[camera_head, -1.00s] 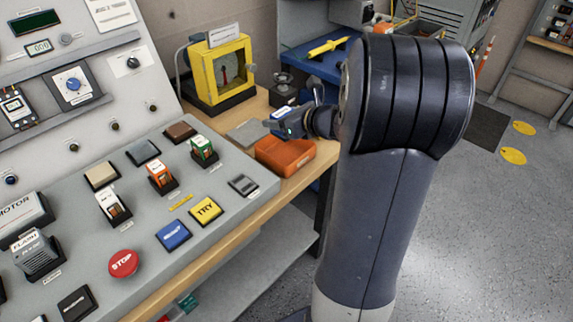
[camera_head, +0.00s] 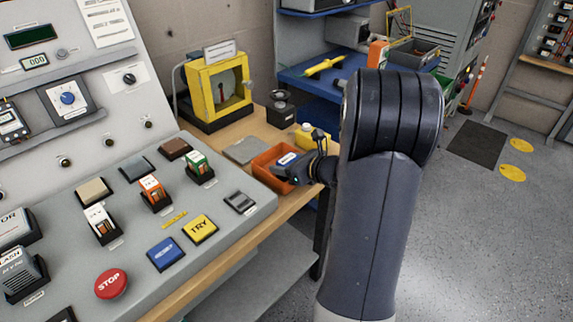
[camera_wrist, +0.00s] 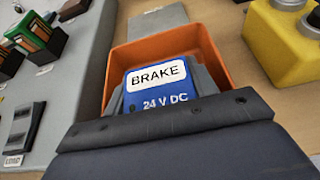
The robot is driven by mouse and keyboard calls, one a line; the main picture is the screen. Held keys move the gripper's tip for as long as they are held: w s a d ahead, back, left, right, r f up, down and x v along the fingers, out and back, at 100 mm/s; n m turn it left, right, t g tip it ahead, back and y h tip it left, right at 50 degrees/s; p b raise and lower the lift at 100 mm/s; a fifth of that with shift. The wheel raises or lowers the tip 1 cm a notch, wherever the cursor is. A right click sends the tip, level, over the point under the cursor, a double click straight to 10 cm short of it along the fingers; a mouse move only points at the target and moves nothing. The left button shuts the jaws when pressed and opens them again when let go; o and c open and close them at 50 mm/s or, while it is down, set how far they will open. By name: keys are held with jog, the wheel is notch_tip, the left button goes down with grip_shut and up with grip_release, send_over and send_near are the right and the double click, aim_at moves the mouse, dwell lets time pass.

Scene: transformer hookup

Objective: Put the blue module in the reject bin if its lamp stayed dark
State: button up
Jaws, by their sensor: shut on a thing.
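The blue module (camera_wrist: 155,86) has a white label reading BRAKE and the print 24 V DC. My gripper (camera_wrist: 163,96) is shut on it, with a grey finger at each side. In the wrist view the module is framed by the orange bin (camera_wrist: 215,50), whose walls rise around its far end. In the head view my gripper (camera_head: 286,170) is over the open bin (camera_head: 262,172), and the module's pale label (camera_head: 288,158) shows within the bin's outline. I cannot tell whether the module touches the bin floor. No text shows on the bin.
The sloped console (camera_head: 150,215) lies left of the bin, with several coloured modules and buttons. A yellow-framed box (camera_head: 218,90) stands behind. A yellow block (camera_head: 308,135) is right behind the bin. A flat grey plate (camera_head: 243,150) lies behind-left. Small panel lamps (camera_head: 64,162) look dark.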

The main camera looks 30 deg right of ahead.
jog(key=shift+f+b, duration=0.2)
jog(key=shift+b, duration=0.1)
jog(key=o, duration=1.1)
jog(key=shift+r, duration=0.1)
jog(key=shift+r+p, duration=0.15)
jog(key=shift+p, duration=0.15)
jog(key=shift+s+d+r, duration=0.1)
jog(key=shift+s+r, duration=0.05)
jog(key=shift+s, duration=0.1)
jog(key=p+v, duration=0.1)
jog(key=v, duration=1)
jog(key=shift+s+r, duration=0.1)
jog(key=shift+s, duration=0.1)
